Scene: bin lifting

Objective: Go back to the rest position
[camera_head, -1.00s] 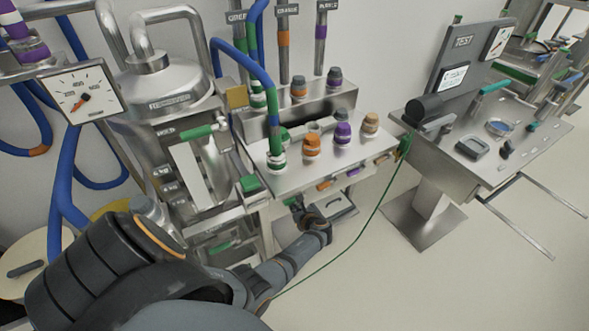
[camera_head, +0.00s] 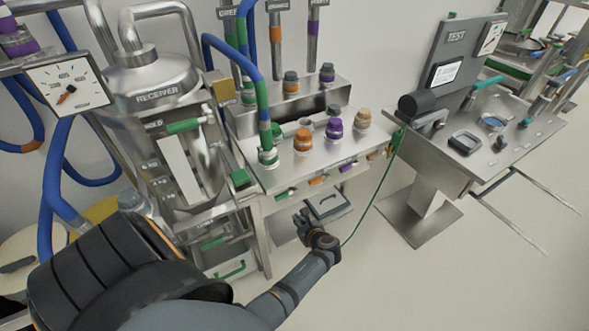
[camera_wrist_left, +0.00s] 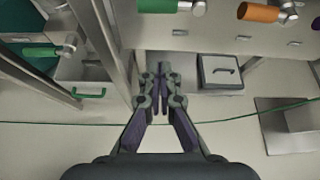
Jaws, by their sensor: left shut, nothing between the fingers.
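My left gripper (camera_head: 303,219) is shut and empty in the head view. It hangs in front of and below the bench (camera_head: 290,170) with the coloured couplings. In the left wrist view my left gripper (camera_wrist_left: 160,76) has its fingertips together with nothing between them. A grey box with a handle (camera_wrist_left: 218,72) shows beyond it to the right. My right gripper is not in view.
The steel receiver tank (camera_head: 158,90) stands at the left with blue hoses. A green cable (camera_head: 368,207) hangs from the bench's right end to the floor. The test stand (camera_head: 470,140) is at the right. Open floor (camera_head: 430,290) lies at the lower right.

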